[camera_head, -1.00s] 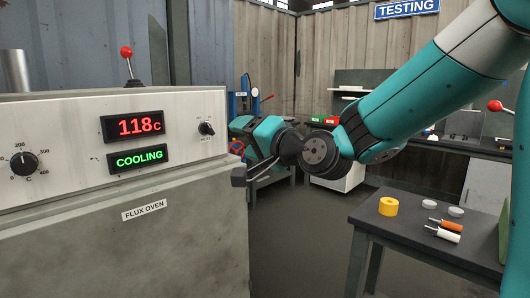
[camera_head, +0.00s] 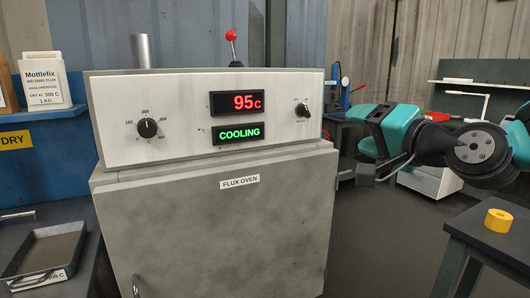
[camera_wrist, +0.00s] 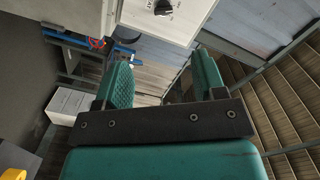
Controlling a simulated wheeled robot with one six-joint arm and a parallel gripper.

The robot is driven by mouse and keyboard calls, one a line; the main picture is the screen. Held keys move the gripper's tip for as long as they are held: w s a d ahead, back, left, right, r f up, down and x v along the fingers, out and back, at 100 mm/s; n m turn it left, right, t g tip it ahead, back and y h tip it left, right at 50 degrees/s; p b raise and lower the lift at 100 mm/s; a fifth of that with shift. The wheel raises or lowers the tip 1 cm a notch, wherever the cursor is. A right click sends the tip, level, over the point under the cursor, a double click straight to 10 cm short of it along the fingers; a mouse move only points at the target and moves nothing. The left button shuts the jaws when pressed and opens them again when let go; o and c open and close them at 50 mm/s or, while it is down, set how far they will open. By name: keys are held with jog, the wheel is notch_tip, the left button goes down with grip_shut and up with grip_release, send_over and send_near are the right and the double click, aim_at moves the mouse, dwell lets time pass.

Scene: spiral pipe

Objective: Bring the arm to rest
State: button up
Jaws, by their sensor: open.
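My arm reaches in from the right edge of the head view, with its dark wrist joint and teal gripper (camera_head: 378,125) in the air right of the flux oven. In the wrist view my gripper (camera_wrist: 163,85) shows two teal fingers set wide apart, with nothing between them. The gripper is open and empty and touches nothing that I can see. Most of the arm is outside the head view.
The flux oven (camera_head: 215,225) reads 95 C and COOLING, its door shut. A dark table with a yellow ring (camera_head: 498,220) stands at lower right. A metal tray (camera_head: 45,255) and a Mottlefix box (camera_head: 45,84) are at left. Open floor lies between oven and table.

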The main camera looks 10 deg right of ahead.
jog(key=s+a+f+n+g+y+p, duration=0.2)
jog(key=s+a+f+n+g+p, duration=0.15)
jog(key=s+a+n+g, duration=0.45)
jog(key=s+a+f+n+g+h+p, duration=0.1)
jog(key=s+f+n+g, duration=0.4)
jog(key=s, duration=0.9)
jog(key=n+g+h+p, duration=0.1)
jog(key=g+h, duration=0.1)
jog(key=g, duration=0.1)
jog(key=shift+a+n+g+h+p, duration=0.2)
jog(key=shift+n+g+h+p, duration=0.1)
jog(key=shift+h+p, duration=0.1)
